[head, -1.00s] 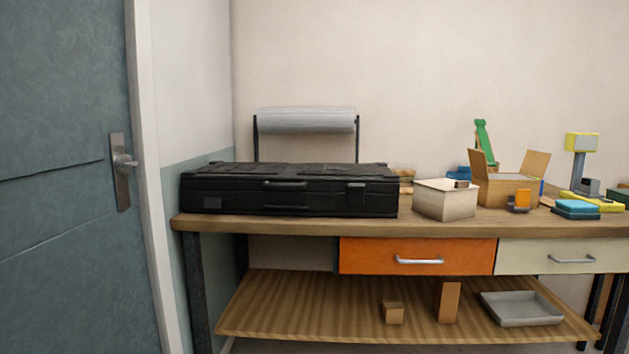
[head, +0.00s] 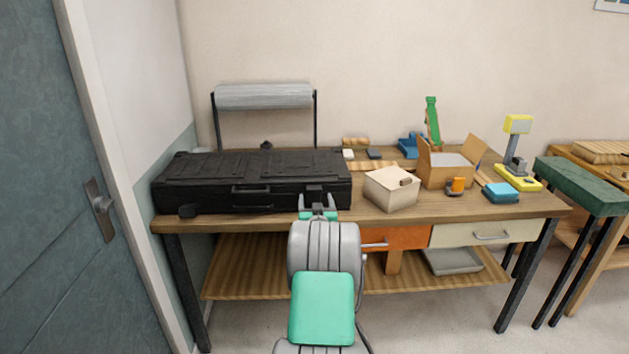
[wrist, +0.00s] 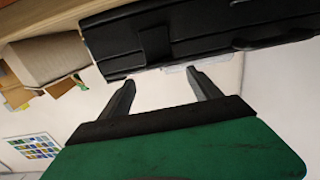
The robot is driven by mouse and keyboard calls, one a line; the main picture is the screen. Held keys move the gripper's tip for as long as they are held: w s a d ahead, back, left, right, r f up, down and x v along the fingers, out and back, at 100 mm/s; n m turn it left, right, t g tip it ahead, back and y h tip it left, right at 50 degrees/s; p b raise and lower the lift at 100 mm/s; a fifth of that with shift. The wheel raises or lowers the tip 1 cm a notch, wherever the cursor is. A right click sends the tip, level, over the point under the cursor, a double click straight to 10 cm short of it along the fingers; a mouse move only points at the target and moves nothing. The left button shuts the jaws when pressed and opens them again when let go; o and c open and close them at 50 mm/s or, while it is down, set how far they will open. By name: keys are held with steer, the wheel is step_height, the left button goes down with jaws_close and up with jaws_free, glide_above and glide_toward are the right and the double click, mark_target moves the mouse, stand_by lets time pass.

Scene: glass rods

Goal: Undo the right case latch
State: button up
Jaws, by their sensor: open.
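The black case (head: 225,195) lies shut on the workbench. Its right latch (head: 314,190) is on the front face, right of the carry handle (head: 251,190). In the wrist view the right latch (wrist: 153,42) lies flat against the case front, just beyond the fingertips. The left latch (head: 187,211) sits lower on the case front and seems to stick out. My gripper (head: 318,203) is open and empty in front of the right latch. The wrist view shows both fingers (wrist: 160,77) spread, apart from the latch. My gripper partly hides the latch in the head view.
A cream box (head: 391,190) stands close to the case's right end. The workbench edge (head: 230,223) runs below the case. A door (head: 50,200) stands at the left.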

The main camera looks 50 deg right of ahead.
mark_target(314, 190)
steer(key=x, duration=0.6)
steer(key=shift+w+d+f+p, duration=0.1)
steer(key=shift+p, duration=0.3)
jaws_close()
stand_by(0.4)
